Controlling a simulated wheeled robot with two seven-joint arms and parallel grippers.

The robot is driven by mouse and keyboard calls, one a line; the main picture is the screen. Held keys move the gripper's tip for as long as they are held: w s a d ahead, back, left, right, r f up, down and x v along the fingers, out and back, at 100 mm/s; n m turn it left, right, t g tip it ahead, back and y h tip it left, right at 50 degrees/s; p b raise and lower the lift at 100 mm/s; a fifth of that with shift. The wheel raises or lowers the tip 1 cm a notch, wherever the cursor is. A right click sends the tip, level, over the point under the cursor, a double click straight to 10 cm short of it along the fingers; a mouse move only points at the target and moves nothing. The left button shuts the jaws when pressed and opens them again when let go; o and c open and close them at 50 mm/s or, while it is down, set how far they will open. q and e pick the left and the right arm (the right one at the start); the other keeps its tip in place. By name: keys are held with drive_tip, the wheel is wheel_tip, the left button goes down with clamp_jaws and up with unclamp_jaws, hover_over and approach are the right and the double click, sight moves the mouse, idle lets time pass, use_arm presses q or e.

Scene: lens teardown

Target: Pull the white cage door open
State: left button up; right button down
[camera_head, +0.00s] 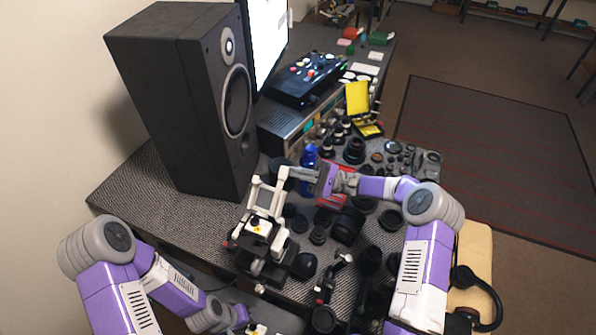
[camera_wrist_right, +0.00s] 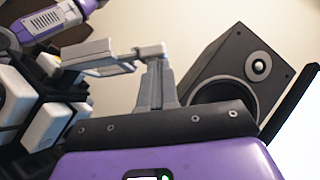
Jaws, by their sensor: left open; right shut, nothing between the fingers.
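The white cage door (camera_head: 265,196) looks like an upright, slightly tilted white frame on a small black-and-white device (camera_head: 258,228) with a yellow label. My right gripper (camera_head: 290,173) reaches in from the right at the frame's upper right corner. Its grey fingers (camera_wrist_right: 158,82) are shut with nothing between them. In the right wrist view, a pale grey bar (camera_wrist_right: 100,55), probably part of the door, ends at the fingertips; I cannot tell whether they touch. My left gripper (camera_head: 238,317) is low at the bottom edge, apart from the device, with its fingers mostly cut off.
A black speaker (camera_head: 180,100) stands behind the device, and a blue bottle (camera_head: 308,157) is close behind my right gripper. Several black lens parts (camera_head: 348,226) crowd the table to the right. Bare patterned tabletop (camera_head: 150,200) lies at the left.

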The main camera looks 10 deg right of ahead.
drive_tip(key=shift+s+r, duration=0.1)
drive_tip(key=shift+r, duration=0.05)
use_arm(q)
drive_tip(key=shift+f, duration=0.1)
use_arm(e)
drive_tip(key=s+r+n+g+h, duration=0.1)
drive_tip(key=n, duration=0.1)
drive_tip(key=s+a+r+n+g+h, duration=0.1)
drive_tip(key=n, duration=0.1)
drive_tip(key=s+a+r+n+g+h, duration=0.1)
drive_tip(key=r+n, duration=0.1)
drive_tip(key=shift+r+h, duration=0.1)
drive_tip(key=shift+h, duration=0.3)
drive_tip(key=shift+w, duration=0.1)
